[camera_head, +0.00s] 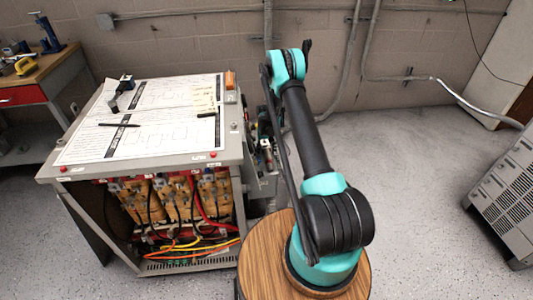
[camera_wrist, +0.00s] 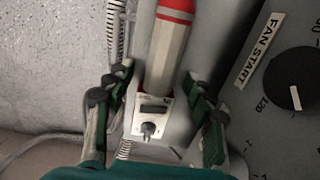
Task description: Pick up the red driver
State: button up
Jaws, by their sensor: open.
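In the wrist view, a pale grey faceted body with a red band (camera_wrist: 176,14) runs from the top edge down between my fingers. It may be the red driver, but I cannot tell for sure. Its lower end meets a small box with a dark display and a knob (camera_wrist: 152,118). My gripper (camera_wrist: 158,80) is open, with one green finger on each side of the grey body and apart from it. In the head view, my gripper is mostly hidden behind my arm, beside the cabinet's right side.
A grey panel with a FAN START label (camera_wrist: 261,48) and black dial (camera_wrist: 292,80) is close on the right. Coiled springs (camera_wrist: 116,28) stand on the left. The transformer cabinet (camera_head: 150,162), with papers on top, is left of my arm. A slatted grey unit (camera_head: 510,195) stands far right.

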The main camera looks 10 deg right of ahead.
aim_at(268, 151)
jog(key=shift+f, duration=0.1)
jog(key=shift+c, duration=0.4)
grip_shut()
jog(key=shift+d+r, duration=0.2)
jog(key=shift+r, duration=0.2)
jog(key=r, duration=0.6)
jog(key=shift+d+r, duration=0.25)
jog(key=d, duration=1.9)
jog(key=shift+f, duration=0.15)
